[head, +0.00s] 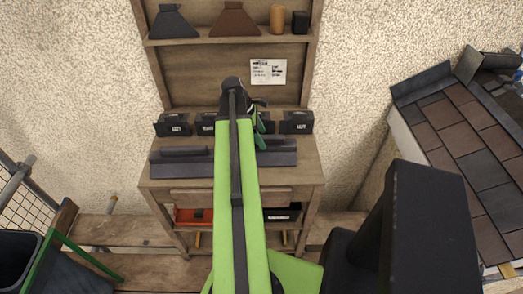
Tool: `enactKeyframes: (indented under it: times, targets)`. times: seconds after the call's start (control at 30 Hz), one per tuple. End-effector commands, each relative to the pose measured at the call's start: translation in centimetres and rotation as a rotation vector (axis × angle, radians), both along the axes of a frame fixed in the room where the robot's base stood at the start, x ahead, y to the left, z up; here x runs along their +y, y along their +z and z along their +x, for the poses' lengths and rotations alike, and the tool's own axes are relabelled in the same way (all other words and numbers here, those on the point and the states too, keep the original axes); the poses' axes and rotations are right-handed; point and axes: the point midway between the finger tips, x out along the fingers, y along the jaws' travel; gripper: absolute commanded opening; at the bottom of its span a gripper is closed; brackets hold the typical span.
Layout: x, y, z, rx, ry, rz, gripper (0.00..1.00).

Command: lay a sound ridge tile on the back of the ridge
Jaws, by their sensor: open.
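My green arm reaches forward over the wooden workbench (165,185). My gripper (261,130) is at its far end, mostly hidden behind the arm, above the bench top; I see nothing held in it. Dark grey angled pieces that look like ridge tiles lie on the bench, one left of the arm (181,164) and one right of it (279,158), partly covered. The model roof (470,150) with brown and grey tiles stands at the right. Grey ridge pieces (420,86) line its upper left edge, and another grey piece (468,64) stands up at the back.
Several dark labelled boxes (173,125) stand along the bench's back. The shelf above holds a grey flared piece (173,22), a brown one (234,20) and two small containers. A red bin (190,216) sits below. A dark bin (18,258) and mesh fence (28,205) are at left.

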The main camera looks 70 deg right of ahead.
Motion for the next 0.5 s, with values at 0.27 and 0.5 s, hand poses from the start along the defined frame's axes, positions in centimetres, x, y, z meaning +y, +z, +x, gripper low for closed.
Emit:
enactKeyframes:
  times: [0.27, 0.5]
  targets:
    - [-0.3, -3.5, -1.4, 0.000, 0.000, 0.000, 0.73]
    - [-0.3, -3.2, -1.4, 0.000, -0.001, 0.000, 0.60]
